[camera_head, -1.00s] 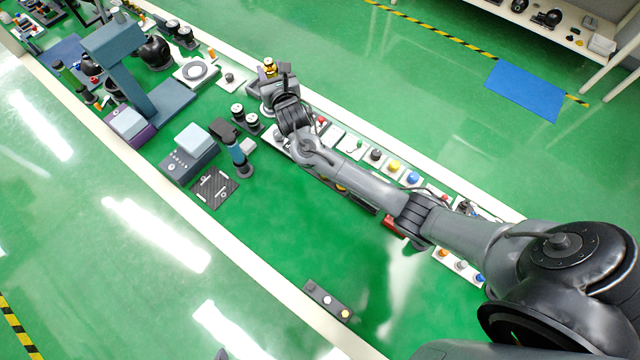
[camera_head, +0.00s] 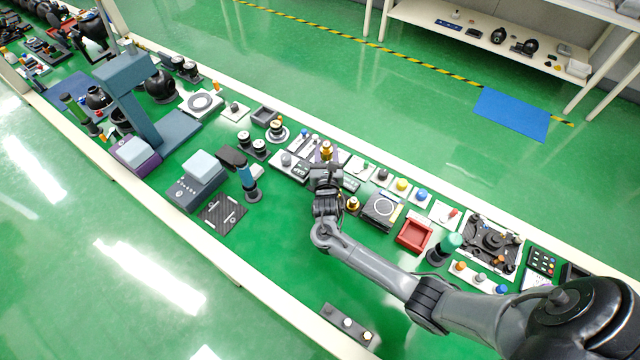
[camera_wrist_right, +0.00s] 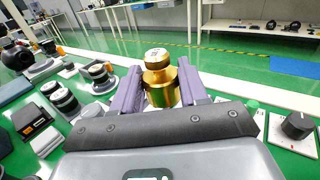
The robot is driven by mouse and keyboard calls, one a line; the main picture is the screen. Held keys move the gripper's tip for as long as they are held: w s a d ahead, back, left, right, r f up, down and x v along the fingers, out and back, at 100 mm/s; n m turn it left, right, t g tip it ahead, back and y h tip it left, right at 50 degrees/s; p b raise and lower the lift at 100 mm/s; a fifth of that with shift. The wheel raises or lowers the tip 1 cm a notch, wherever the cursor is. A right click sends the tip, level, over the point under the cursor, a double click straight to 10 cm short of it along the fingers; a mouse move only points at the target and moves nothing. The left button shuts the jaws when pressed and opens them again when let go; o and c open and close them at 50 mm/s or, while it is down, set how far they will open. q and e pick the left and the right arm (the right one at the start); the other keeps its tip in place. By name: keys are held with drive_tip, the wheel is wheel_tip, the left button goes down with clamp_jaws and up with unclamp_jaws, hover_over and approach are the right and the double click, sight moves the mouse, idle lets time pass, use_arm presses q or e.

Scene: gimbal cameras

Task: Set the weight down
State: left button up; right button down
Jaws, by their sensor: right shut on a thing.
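A brass weight with a knob top (camera_wrist_right: 160,82) is held between the two purple fingers of my right gripper (camera_wrist_right: 158,88) in the right wrist view. The fingers are shut on its sides and it stands upright. In the head view the weight (camera_head: 326,148) shows as a small gold shape at the tip of my right gripper (camera_head: 324,160), over the row of panels along the far side of the bench. Whether its base touches anything is hidden. A second small gold piece (camera_head: 352,203) stands just right of the gripper. My left gripper is not in view.
A scale with a round dial (camera_head: 380,208), a red tray (camera_head: 414,234) and a dark open tray (camera_head: 264,116) stand near. Black-and-white cylinders (camera_head: 252,145) stand to the left. The green bench near the front middle (camera_head: 290,250) is clear.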

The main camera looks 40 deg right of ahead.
drive_tip(key=a+f, duration=0.1)
drive_tip(key=s+a+f, duration=0.1)
drive_tip(key=a, duration=0.1)
drive_tip(key=s+a+f+b, duration=0.1)
drive_tip(key=a, duration=0.1)
drive_tip(key=shift+s+a+f, duration=0.2)
drive_tip(key=shift+f, duration=0.05)
drive_tip(key=shift+f+b, duration=1.05)
drive_tip(key=shift+f, duration=0.95)
drive_tip(key=shift+r, duration=0.1)
